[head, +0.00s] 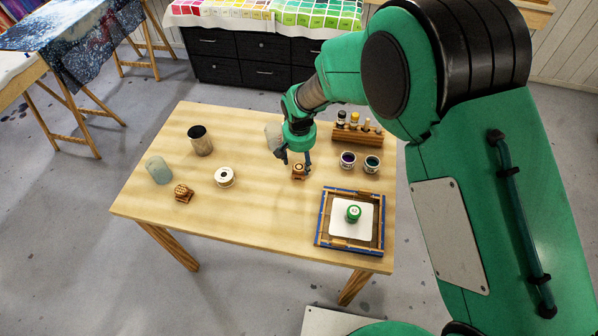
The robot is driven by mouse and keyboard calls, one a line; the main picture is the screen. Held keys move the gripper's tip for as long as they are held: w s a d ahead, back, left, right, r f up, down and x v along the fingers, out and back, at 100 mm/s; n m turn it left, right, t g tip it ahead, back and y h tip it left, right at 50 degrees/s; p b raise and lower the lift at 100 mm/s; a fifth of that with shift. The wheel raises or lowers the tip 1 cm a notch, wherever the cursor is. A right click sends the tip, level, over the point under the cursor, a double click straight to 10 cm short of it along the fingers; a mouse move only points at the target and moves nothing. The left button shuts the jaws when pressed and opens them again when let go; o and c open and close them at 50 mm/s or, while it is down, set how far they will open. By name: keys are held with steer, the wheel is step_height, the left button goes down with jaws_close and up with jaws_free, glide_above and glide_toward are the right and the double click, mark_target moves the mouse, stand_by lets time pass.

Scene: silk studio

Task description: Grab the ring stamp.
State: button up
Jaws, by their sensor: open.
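A small reddish-brown wooden block with a pale, ring-marked top, which looks like the ring stamp (298,173), stands on the wooden table (250,240) right of the middle. My gripper (295,160) points down over it, open, with one finger to the left and one near its right side. I cannot tell whether the fingertips touch it or how far down they reach. Another small brown wooden block (183,193), perhaps also a stamp, lies at the table's left; its face is too small to read.
Two ink jars (347,160) stand close to the right of my gripper, before a wooden rack of bottles (357,136). A blue-taped frame (320,225) with a green-topped item lies front right. The table's front middle is clear.

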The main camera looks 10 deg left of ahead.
mark_target(299, 167)
steer(key=shift+f, duration=0.1)
steer(key=shift+w+a+f+b, duration=0.15)
steer(key=shift+f+b, duration=0.25)
steer(key=shift+f, duration=0.85)
steer(key=shift+w+f+b, duration=0.1)
steer(key=shift+f+b, duration=0.3)
steer(key=shift+f, duration=0.85)
steer(key=c, duration=1.2)
